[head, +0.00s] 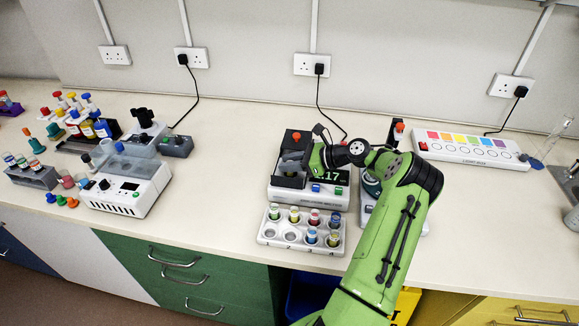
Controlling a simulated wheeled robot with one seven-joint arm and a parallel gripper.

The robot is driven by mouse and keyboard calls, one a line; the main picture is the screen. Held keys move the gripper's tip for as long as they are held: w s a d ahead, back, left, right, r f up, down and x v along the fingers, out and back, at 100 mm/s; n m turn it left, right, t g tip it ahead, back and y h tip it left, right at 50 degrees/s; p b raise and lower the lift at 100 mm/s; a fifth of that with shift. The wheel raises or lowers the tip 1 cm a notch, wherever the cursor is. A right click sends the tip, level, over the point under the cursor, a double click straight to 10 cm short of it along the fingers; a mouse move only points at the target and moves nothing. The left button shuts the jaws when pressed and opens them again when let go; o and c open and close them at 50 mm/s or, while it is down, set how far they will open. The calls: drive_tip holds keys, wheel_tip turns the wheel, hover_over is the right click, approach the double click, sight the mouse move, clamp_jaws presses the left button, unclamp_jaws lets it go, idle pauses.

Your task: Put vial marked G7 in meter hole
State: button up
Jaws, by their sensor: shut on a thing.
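The meter (318,198) is a white box with a black top and a lit display, partly covered by my arm. My gripper (292,161) is over the left part of the meter, fingers pointing left, near its dark well block. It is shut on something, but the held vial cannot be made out. The meter's hole is hidden or too dark to see. A white rack (264,241) stands right in front of the meter. It holds several coloured-cap vials in the back row and two in the front row at right; two front-left holes are empty. The G7 mark is unreadable.
A white device (128,190) and several coloured bottles (85,118) stand at left. A light box with coloured squares (470,147) lies at right. Another device (368,190) is partly behind my arm. The bench between the left device and the rack is clear.

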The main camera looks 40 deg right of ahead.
drive_tip(key=shift+s+f, duration=0.1)
drive_tip(key=shift+f, duration=0.15)
drive_tip(key=shift+f, duration=0.25)
drive_tip(key=o, duration=1)
